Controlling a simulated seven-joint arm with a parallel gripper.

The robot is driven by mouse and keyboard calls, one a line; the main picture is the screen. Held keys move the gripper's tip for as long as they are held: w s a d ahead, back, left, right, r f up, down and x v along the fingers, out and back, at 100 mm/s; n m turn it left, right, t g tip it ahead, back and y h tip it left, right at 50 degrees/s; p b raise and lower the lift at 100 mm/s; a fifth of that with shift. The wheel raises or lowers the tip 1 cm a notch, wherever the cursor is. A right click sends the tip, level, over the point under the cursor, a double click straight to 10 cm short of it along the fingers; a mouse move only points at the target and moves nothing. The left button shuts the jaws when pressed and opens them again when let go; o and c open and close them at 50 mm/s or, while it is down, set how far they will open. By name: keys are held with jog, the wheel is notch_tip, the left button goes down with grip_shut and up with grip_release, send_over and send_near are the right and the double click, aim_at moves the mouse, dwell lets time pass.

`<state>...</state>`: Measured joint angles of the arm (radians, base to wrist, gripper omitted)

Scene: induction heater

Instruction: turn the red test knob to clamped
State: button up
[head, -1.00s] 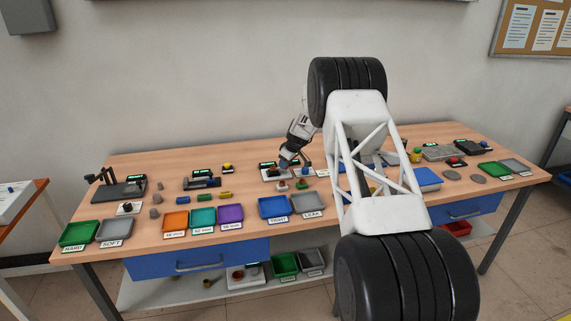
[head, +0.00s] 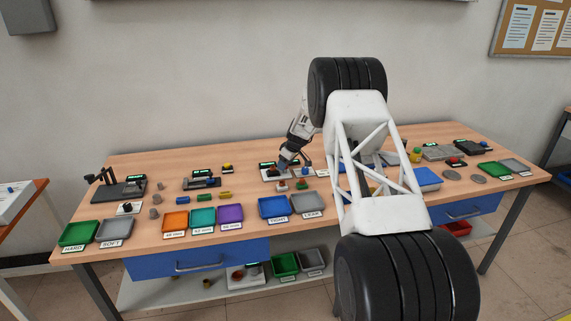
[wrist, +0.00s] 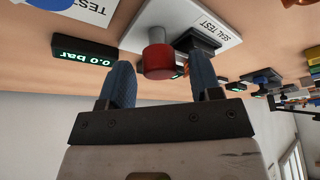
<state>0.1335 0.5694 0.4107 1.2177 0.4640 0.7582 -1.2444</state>
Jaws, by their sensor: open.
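The red test knob (wrist: 159,60) shows in the wrist view on a white plate (wrist: 170,20) lettered SEAL TEST. The view is upside down. My gripper (wrist: 160,80) is open, with one blue finger on each side of the knob in the picture; I cannot tell whether either finger touches it. In the head view my gripper (head: 284,163) is at the seal test station (head: 270,175) at the back middle of the bench. The knob is too small and covered to make out there. A display (wrist: 83,57) beside the plate reads 0.0 bar in green.
A dark block (wrist: 197,40) stands on the plate close to the right finger. In the head view, the blue TIGHT tray (head: 272,207) and grey LEAK tray (head: 307,204) lie in front of the station. Several other stations and trays line the bench.

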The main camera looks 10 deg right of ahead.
jog(key=v, duration=0.7)
jog(key=shift+r, duration=0.35)
jog(key=shift+s, duration=0.1)
jog(key=s+a+r+m+h, duration=0.1)
jog(key=s+a+r, duration=0.2)
jog(key=s+r, duration=0.65)
jog(key=s+a+r+m, duration=0.2)
jog(key=s+r, duration=0.4)
jog(key=s, duration=0.7)
jog(key=s+a+r+m+h, duration=0.1)
jog(key=s+a+r, duration=0.2)
jog(key=s+r, duration=0.7)
jog(key=s+a+f+m, duration=0.1)
jog(key=s+f+m, duration=0.1)
jog(key=s, duration=1.9)
jog(key=s+a+f+m+h, duration=0.1)
jog(key=s+f+m, duration=0.2)
jog(key=s, duration=1.8)
jog(key=shift+a+f+g+h, duration=0.15)
jog(key=shift+a+g+h, duration=0.05)
jog(key=shift+g+h, duration=0.1)
